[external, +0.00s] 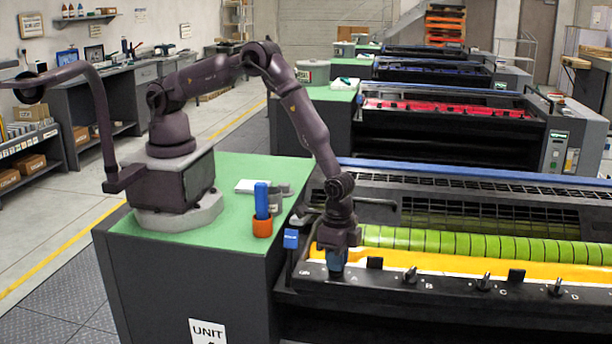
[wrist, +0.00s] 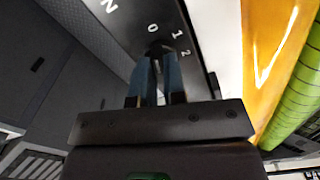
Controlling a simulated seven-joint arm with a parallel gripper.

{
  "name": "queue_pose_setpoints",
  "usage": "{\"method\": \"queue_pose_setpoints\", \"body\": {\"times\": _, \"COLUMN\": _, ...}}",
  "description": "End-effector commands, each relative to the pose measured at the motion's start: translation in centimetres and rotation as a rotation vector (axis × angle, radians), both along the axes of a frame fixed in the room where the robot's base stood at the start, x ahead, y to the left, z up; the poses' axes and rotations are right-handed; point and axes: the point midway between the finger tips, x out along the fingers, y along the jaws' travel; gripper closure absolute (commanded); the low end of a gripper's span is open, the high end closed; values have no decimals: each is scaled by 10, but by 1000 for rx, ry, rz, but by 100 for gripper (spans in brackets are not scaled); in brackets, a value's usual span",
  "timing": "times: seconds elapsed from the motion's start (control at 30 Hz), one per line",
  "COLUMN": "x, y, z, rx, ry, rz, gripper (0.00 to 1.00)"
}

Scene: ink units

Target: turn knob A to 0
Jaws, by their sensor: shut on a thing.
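Knob A (wrist: 158,48) is a dark knob on the black front rail (external: 450,288) of the near ink unit. In the wrist view the white marks 0, 1 and 2 stand around it. My gripper (external: 337,265) points down at the left end of the rail, near the letter A, and hides the knob there. In the wrist view my gripper (wrist: 157,65) has its two blue-grey fingers shut on knob A from both sides. The knob's pointer is hidden or too dark to read, so I cannot tell its setting.
More knobs, B (external: 410,275), C (external: 484,282) and D (external: 556,287), stand to the right along the rail. A yellow ink trough (external: 450,264) and green roller (external: 480,242) lie behind. An orange cup (external: 262,227) with a blue object stands on the green worktop (external: 240,180).

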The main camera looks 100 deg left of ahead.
Motion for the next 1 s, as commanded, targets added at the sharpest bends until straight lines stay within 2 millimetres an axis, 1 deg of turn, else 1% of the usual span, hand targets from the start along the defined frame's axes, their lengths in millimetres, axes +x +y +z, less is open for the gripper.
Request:
{"method": "queue_pose_setpoints", "body": {"times": 0.23, "x": 1, "y": -1, "z": 0, "rx": -2, "ry": -4, "rz": 46, "gripper": 100}}
{"method": "queue_pose_setpoints", "body": {"times": 0.63, "x": 1, "y": -1, "z": 0, "rx": -2, "ry": -4, "rz": 53, "gripper": 100}}
{"method": "queue_pose_setpoints", "body": {"times": 0.67, "x": 1, "y": -1, "z": 0, "rx": -2, "ry": -4, "rz": 54, "gripper": 84}}
{"method": "queue_pose_setpoints", "body": {"times": 0.7, "x": 1, "y": -1, "z": 0, "rx": -2, "ry": -4, "rz": 53, "gripper": 75}}
{"method": "queue_pose_setpoints", "body": {"times": 0.77, "x": 1, "y": -1, "z": 0, "rx": -2, "ry": -4, "rz": 53, "gripper": 63}}
{"method": "queue_pose_setpoints", "body": {"times": 1.0, "x": 0, "y": 0, "z": 0, "rx": -1, "ry": -2, "rz": 50, "gripper": 63}}
